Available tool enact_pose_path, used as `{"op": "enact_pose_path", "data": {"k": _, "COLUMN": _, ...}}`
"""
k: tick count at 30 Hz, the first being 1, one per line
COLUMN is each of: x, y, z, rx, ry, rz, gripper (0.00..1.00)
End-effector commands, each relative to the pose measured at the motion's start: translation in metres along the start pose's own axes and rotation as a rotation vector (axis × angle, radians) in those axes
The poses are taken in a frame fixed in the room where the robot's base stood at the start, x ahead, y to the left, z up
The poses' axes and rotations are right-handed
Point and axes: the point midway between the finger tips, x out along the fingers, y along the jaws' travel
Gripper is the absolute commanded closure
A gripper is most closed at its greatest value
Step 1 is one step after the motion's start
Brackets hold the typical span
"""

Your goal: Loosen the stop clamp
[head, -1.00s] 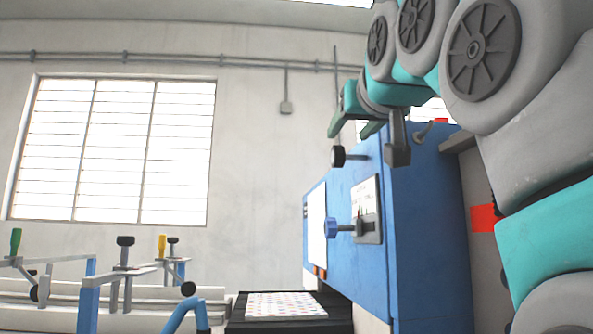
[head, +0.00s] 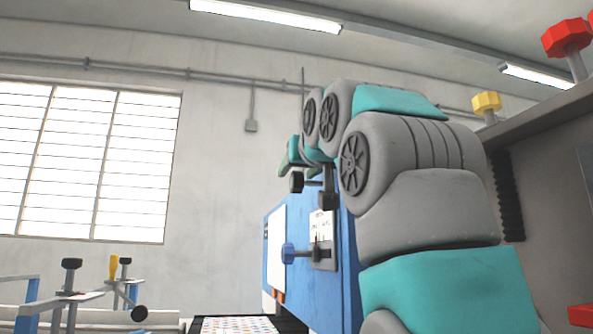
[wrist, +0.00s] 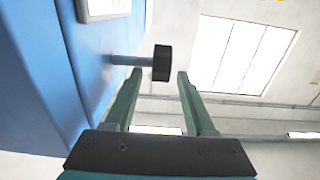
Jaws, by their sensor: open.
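In the wrist view the knob lies between the fingertip lines, at or slightly beyond the tips; contact cannot be made out. In the head view my gripper (head: 296,173) is at the knob, partly hidden by my wrist.
Another dark knob (head: 327,200) is close beside my wrist. Red (head: 566,37) and yellow (head: 487,101) knobs stand at upper right. Clamps (head: 70,275) are at lower left.

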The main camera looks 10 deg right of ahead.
Motion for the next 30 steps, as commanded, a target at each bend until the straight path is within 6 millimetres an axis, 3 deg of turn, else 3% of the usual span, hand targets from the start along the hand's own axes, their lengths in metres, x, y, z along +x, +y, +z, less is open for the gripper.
{"op": "enact_pose_path", "data": {"k": 4, "x": -0.0004, "y": 0.0001, "z": 0.0000, "rx": 0.000, "ry": 0.000, "rz": 0.000, "gripper": 0.45}}
{"op": "enact_pose_path", "data": {"k": 19, "x": -0.0005, "y": 0.0001, "z": 0.0002, "rx": 0.000, "ry": -0.001, "rz": 0.000, "gripper": 1.00}}
{"op": "enact_pose_path", "data": {"k": 30, "x": -0.0005, "y": 0.0001, "z": -0.0005, "rx": 0.000, "ry": -0.003, "rz": 0.000, "gripper": 1.00}}
